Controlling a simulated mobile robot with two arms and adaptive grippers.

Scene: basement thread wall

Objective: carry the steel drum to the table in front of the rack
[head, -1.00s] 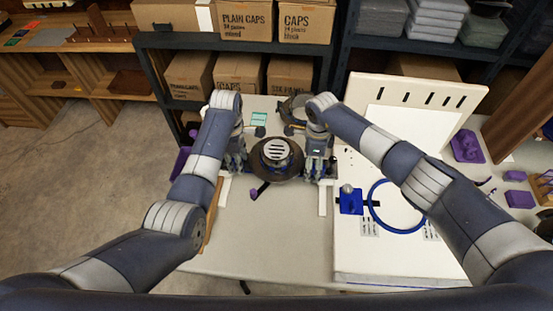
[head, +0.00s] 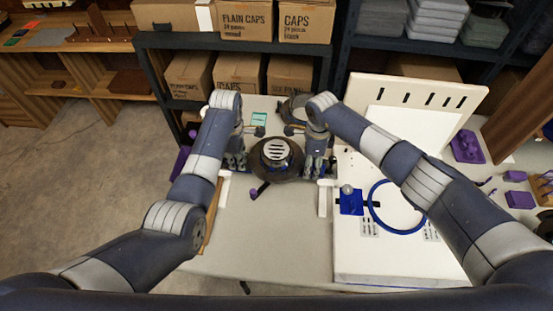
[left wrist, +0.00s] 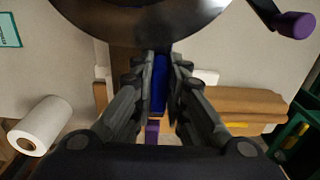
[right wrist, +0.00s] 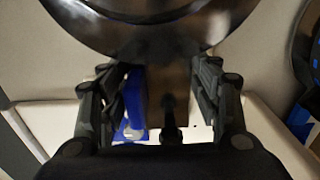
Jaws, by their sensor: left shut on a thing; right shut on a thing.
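The steel drum (head: 276,171) is a dark, round, shiny body with a pale, dark-slotted top, between my two grippers in the head view. Its curved side fills the top of the left wrist view (left wrist: 140,22) and of the right wrist view (right wrist: 150,35). My left gripper (head: 238,165) is shut at the drum's left side, with a blue strip between its fingers. My right gripper (head: 314,165) is shut at its right side. The exact contacts are hidden. The drum is over the pale table (head: 265,240) in front of the rack (head: 240,41); I cannot tell whether it touches the table.
A mallet with a purple tip (left wrist: 292,24) lies by the drum. A white board with a blue ring (head: 398,231) covers the table's right part. A teal card (head: 259,118) and a round dark item (head: 293,108) are behind. The table's front middle is clear.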

